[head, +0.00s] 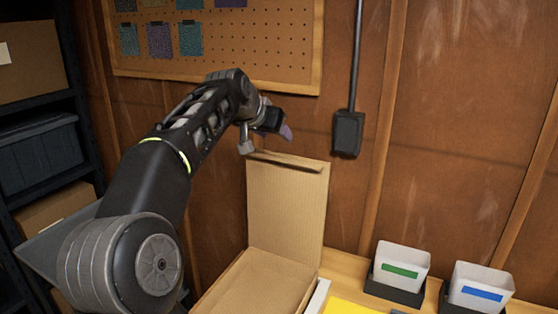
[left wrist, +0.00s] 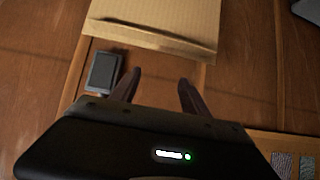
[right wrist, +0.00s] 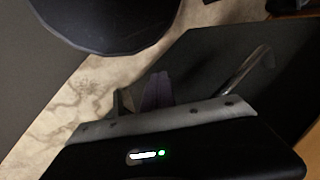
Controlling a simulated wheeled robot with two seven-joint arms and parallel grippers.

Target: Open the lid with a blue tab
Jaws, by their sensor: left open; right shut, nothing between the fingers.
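A cardboard box (head: 250,285) stands open on the table, its lid (head: 288,205) raised upright against the wall side. The lid's edge with a dark slot also shows in the left wrist view (left wrist: 150,25). I see no blue tab on it from here. My left gripper (head: 285,132) is open and empty just above the lid's top edge, apart from it; its two spread fingers show in the left wrist view (left wrist: 160,88). My right gripper (right wrist: 157,88) is shut and empty; it is out of the head view.
Two white holders stand at the right, one with a green label (head: 400,262), one with a blue label (head: 482,285). A yellow item (head: 348,307) lies beside the box. A dark wall box (head: 347,134) and pegboard (head: 270,45) are behind. Shelving (head: 35,110) stands left.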

